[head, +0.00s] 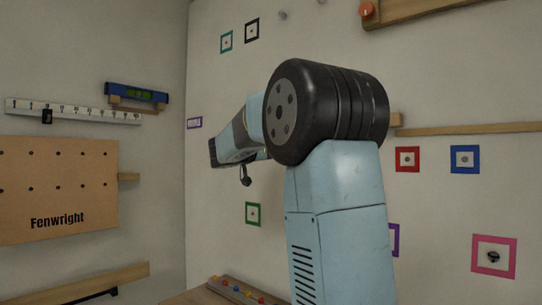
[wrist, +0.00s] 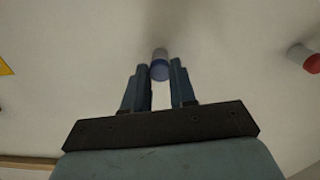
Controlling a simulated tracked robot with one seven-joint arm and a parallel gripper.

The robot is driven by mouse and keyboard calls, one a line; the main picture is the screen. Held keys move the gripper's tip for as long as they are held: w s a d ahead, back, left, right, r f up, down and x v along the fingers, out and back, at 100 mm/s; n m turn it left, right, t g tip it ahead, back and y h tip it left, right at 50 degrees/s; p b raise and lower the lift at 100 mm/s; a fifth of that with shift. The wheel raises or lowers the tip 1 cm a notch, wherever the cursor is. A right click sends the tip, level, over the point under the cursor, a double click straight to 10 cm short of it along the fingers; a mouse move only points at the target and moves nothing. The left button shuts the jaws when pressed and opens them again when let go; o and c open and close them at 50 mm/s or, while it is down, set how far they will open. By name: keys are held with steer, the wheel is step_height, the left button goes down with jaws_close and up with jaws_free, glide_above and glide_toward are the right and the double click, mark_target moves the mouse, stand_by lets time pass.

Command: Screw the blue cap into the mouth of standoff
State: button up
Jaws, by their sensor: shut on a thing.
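In the wrist view my gripper (wrist: 160,72) is shut on the blue cap (wrist: 159,71), held between the fingertips. Just beyond the cap is a pale grey cylinder, the standoff (wrist: 160,53), standing out from the wall. The cap lines up with the standoff's end and appears to meet it; I cannot tell how deep it sits. The mouth is hidden behind the cap. In the head view my own arm covers the middle, and neither the cap nor this standoff can be made out.
Another standoff with a red cap (wrist: 311,63) juts out at the right of the wrist view. A yellow triangle (wrist: 5,67) is at the left. In the head view, a tray of small coloured pieces (head: 236,290) is low in front, and wooden ledges (head: 468,129) line the wall.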

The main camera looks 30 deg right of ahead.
steer(key=shift+m, duration=0.4)
steer(key=m, duration=0.5)
stand_by(0.3)
steer(key=o, duration=0.7)
